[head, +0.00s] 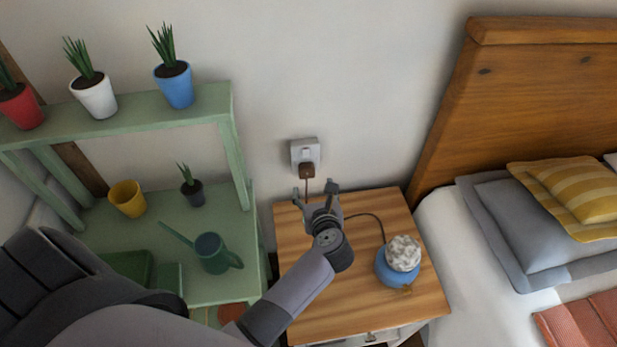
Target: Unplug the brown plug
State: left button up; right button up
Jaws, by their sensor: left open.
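The brown plug (307,171) sits in the lower part of a white wall socket (305,151) above the nightstand. A brown cord runs down from the plug and partly behind my left gripper. My left gripper (315,190) is open, with its two fingers apart and pointing toward the wall just below the plug. Nothing shows between its fingers, apart from the cord passing behind. My right gripper is not in view.
A wooden nightstand (300,313) below holds a blue lamp (392,270) with a pale bumpy top; a dark cord trails to it. A green shelf (215,103) with potted plants and a watering can (211,253) stands left. A bed (440,235) stands right.

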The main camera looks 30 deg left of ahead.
aim_at(307, 173)
pick_arm(q)
jog(key=b+x, duration=0.4)
jog(key=x, duration=0.5)
jog(key=shift+w+a+f, duration=0.15)
jog(key=shift+a+f, duration=0.05)
jog(key=shift+w+a, duration=0.3)
jog(key=shift+w, duration=0.05)
jog(key=shift+c, duration=0.8)
jog(key=c, duration=1.1)
jog(key=shift+s+d+f, duration=0.1)
jog(key=shift+s+d, duration=0.4)
jog(key=shift+s, duration=0.1)
jog(key=shift+s+d+p, duration=0.2)
jog(key=shift+s+d, duration=0.4)
jog(key=shift+s, duration=0.15)
jog(key=shift+s+d+p, duration=0.15)
jog(key=shift+s+d, duration=0.4)
jog(key=shift+s, duration=0.25)
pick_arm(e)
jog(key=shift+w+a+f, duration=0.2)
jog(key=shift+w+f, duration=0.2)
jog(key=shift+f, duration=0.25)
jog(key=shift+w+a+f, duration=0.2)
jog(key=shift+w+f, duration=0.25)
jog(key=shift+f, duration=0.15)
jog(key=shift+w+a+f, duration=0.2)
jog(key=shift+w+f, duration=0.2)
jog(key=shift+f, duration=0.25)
